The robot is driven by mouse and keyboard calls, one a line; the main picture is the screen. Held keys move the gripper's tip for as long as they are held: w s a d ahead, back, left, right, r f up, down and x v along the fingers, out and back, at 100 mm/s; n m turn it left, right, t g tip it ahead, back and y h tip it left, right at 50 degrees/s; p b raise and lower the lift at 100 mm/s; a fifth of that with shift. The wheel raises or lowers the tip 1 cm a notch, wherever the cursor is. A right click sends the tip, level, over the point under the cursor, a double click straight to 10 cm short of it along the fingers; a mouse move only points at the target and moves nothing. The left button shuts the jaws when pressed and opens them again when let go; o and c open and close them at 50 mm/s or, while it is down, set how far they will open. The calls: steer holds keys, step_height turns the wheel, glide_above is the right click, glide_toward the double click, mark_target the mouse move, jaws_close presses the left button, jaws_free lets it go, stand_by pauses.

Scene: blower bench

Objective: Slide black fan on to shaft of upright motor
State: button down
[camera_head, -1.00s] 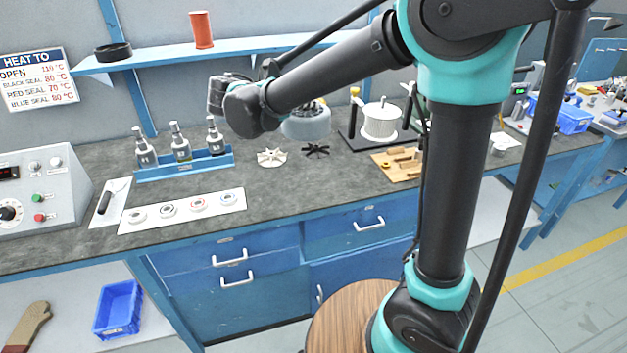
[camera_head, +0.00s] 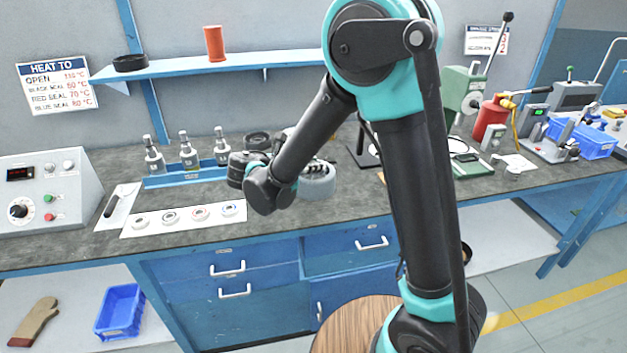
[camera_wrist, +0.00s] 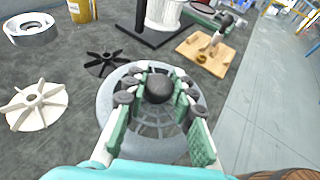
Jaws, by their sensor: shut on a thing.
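The black fan (camera_wrist: 107,65) lies flat on the grey bench, just beyond and left of my gripper in the wrist view; my arm hides it in the head view. My gripper (camera_wrist: 158,88) is shut on the dark centre knob of a grey round cowl with a grille (camera_wrist: 152,121). The cowl also shows under my gripper in the head view (camera_head: 318,184). The cowl appears to be held above the bench near its front. I cannot make out the upright motor or its shaft in either view.
A white fan (camera_wrist: 38,103) lies left of the black fan, with a thick grey ring (camera_wrist: 34,33) behind it. A white spool (camera_wrist: 162,12) on a black base and a wooden board (camera_wrist: 203,52) lie beyond.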

steer(key=shift+f, duration=2.8)
steer(key=c, duration=1.3)
jaws_free()
steer(key=shift+f, duration=0.1)
steer(key=shift+o, duration=0.2)
